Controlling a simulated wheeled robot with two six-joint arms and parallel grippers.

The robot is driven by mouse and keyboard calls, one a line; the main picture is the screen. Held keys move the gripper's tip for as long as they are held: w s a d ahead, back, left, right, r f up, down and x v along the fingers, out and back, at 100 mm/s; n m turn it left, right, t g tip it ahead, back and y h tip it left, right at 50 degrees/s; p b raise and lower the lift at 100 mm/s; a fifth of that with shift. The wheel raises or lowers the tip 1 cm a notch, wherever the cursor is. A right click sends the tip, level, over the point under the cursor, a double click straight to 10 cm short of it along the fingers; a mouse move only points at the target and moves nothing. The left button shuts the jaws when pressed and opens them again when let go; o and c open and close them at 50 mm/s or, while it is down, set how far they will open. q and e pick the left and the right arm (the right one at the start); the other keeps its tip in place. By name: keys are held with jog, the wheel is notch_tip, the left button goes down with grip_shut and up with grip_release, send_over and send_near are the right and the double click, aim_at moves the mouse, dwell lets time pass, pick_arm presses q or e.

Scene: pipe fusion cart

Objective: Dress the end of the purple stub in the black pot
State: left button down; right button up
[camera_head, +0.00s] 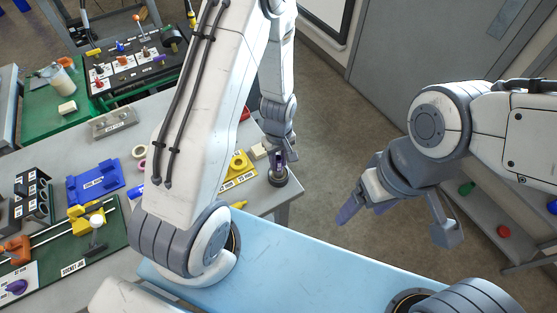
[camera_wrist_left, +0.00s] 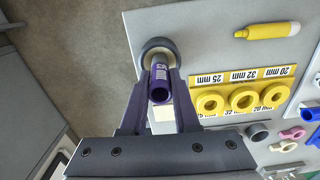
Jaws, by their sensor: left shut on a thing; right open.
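The purple stub (camera_wrist_left: 160,83) is a short tube held upright between the fingers of my left gripper (camera_wrist_left: 161,92). In the head view my left gripper (camera_head: 279,162) is at the right end of the grey table, directly above the black pot (camera_head: 278,180). In the left wrist view the round black pot (camera_wrist_left: 154,45) with a pale inside lies just beyond the stub. The stub's far end overlaps the pot's opening; I cannot tell how deep it is. My right gripper (camera_head: 396,224) is open and empty, off the table at the right.
A yellow holder (camera_wrist_left: 228,100) with size labels and ring-shaped sockets stands beside the pot. A yellow marker (camera_wrist_left: 268,31) lies near the table edge. A blue block (camera_head: 95,184) and a green socket jig board (camera_head: 110,240) are further left.

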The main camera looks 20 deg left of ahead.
pick_arm(q)
jog(key=shift+r, duration=0.1)
notch_tip(320, 180, up, 6)
jog(key=p, duration=0.5)
dwell(0.7)
